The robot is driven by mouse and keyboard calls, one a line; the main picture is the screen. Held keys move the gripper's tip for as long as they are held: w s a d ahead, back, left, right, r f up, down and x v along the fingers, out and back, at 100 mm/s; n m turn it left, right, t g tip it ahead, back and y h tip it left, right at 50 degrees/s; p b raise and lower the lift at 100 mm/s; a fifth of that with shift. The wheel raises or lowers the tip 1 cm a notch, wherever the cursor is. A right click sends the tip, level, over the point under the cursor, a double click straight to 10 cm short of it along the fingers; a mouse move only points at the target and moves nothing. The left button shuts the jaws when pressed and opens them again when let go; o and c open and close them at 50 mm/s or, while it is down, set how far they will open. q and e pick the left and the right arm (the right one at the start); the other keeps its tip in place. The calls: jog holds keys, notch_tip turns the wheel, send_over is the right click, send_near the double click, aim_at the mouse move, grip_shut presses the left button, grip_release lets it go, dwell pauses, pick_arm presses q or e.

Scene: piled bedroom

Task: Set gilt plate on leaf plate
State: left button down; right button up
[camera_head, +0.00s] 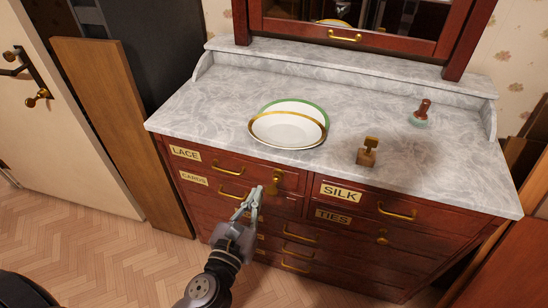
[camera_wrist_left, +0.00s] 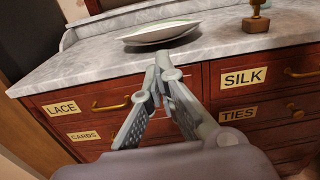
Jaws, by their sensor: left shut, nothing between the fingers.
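The gilt plate (camera_head: 286,130), white with a gold rim, is on the marble dresser top. It overlaps the front part of the leaf plate (camera_head: 302,104), whose green rim shows behind it. The gilt plate sits off-centre toward the front; how it is supported underneath is hidden. The plates also show edge-on in the left wrist view, with the gilt plate (camera_wrist_left: 158,36) in front. My left gripper (camera_head: 254,190) is shut and empty, in front of the drawers and below the plates, apart from them. My right gripper is not in view.
A small wooden stamp-like object (camera_head: 368,152) and a dark-handled stamp (camera_head: 422,112) stand on the marble top (camera_head: 215,95), right of the plates. Labelled drawers with brass handles (camera_head: 398,213) are below. A mirror (camera_head: 345,15) stands behind.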

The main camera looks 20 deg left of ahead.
pick_arm(q)
jog(key=p, duration=0.3)
send_near(282, 143)
notch_tip(282, 143, up, 2)
jog(key=w, duration=0.2)
jog(key=shift+w, duration=0.5)
jog(key=w, duration=0.7)
jog(key=shift+w+d, duration=0.15)
jog(key=shift+w, duration=0.15)
jog(key=shift+s, duration=0.1)
